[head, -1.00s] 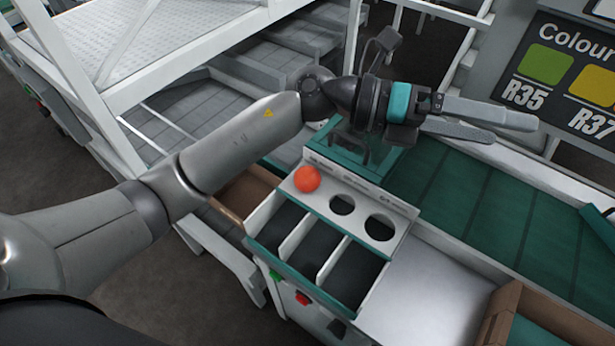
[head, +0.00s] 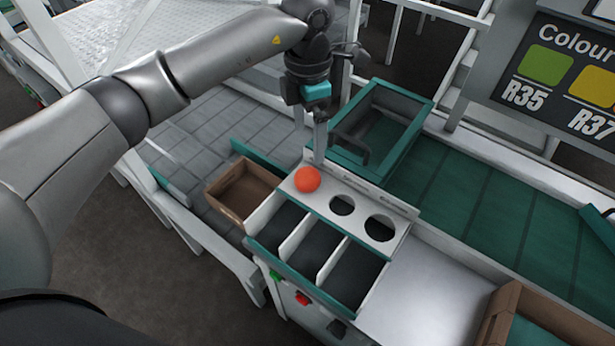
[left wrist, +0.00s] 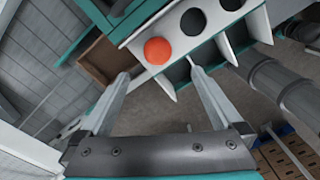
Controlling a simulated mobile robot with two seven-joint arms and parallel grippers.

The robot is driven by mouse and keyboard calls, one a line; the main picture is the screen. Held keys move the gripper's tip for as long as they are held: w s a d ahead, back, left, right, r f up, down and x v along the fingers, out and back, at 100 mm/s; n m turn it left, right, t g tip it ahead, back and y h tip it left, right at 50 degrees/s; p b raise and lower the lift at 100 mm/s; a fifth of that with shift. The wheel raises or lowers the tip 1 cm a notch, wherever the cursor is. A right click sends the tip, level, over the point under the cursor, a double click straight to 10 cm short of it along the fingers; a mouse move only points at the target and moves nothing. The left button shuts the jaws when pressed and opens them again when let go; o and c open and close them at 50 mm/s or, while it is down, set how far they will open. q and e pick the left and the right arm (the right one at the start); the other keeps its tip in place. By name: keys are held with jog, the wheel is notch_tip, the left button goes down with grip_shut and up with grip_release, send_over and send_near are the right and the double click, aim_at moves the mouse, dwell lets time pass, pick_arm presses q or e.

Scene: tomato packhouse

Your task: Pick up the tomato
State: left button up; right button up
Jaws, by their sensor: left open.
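The red-orange tomato (head: 307,179) sits on the first, leftmost hole of the white sizing plate (head: 361,214). It also shows in the left wrist view (left wrist: 158,51), ahead of the fingertips and between their lines. My left gripper (head: 320,150) points down just behind the tomato in the head view. Its two fingers (left wrist: 157,72) are spread apart and nothing is between them. In the head view the fingers overlap, so the gap to the tomato is hard to judge. My right gripper is not in view.
Below the plate are open compartments with white dividers (head: 294,238). A green belt (head: 480,205) runs to the right.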

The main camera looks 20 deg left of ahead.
aim_at(307, 172)
pick_arm(q)
notch_tip(307, 172, down, 7)
jog(key=shift+s+d+r, duration=0.1)
jog(key=shift+a+f+p, duration=0.15)
jog(key=shift+f+p, duration=0.1)
jog(key=shift+f, duration=1.1)
jog(key=shift+a+f+p, duration=0.1)
jog(key=shift+f+p, duration=0.1)
jog(key=shift+f, duration=1.15)
jog(key=shift+c, duration=0.2)
jog(key=c, duration=0.8)
jog(key=shift+r, duration=0.15)
